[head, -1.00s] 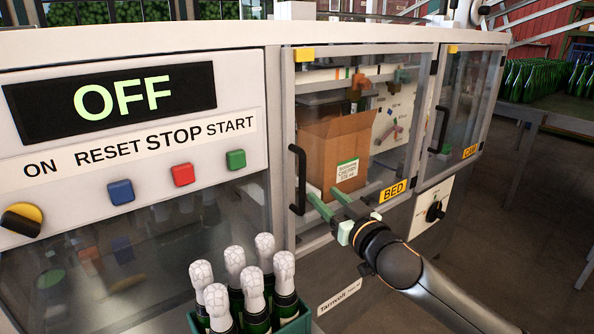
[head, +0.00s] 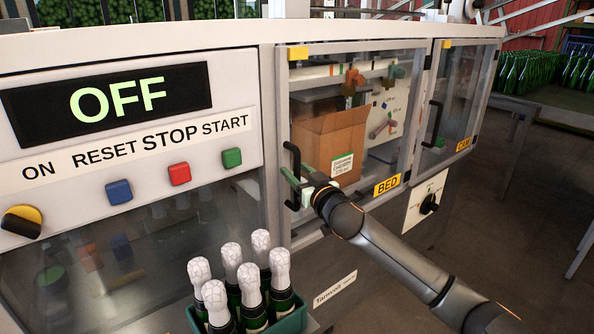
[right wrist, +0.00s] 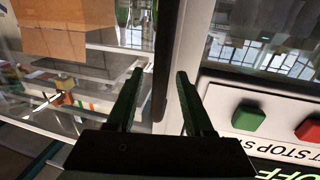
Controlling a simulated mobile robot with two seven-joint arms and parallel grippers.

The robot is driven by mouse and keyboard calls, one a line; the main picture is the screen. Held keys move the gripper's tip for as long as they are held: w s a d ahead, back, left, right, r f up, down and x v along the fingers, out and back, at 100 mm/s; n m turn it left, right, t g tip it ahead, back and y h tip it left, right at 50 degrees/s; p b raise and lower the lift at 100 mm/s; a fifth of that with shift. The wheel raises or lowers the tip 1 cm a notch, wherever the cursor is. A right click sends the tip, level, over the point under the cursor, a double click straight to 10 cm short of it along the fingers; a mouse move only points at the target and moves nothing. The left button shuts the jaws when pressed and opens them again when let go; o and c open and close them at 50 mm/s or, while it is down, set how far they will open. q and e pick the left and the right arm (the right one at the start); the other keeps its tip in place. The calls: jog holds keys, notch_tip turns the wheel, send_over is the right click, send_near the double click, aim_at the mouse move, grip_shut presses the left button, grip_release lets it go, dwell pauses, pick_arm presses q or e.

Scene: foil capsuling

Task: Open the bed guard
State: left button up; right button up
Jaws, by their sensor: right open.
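The bed guard (head: 400,135) is a clear framed door with a yellow BED label. It looks shut in the head view. Its black upright handle (head: 289,160) is on the door's left side. My right gripper (head: 294,171) is at the handle, with its green fingers open. In the right wrist view, the dark handle (right wrist: 166,50) runs between the lines of the two open fingers (right wrist: 160,75). I cannot tell whether the fingers touch it. My left gripper is not in view.
Behind the guard stands a cardboard box (head: 325,140). A green crate (head: 292,322) of foil-topped bottles stands in front, below left of my right arm. The CAM guard (head: 462,100) is to the right. The display (head: 110,98) reads OFF, above several buttons.

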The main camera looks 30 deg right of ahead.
jog(key=shift+w, duration=0.1)
jog(key=shift+c, duration=0.4)
grip_shut()
dwell(1.0)
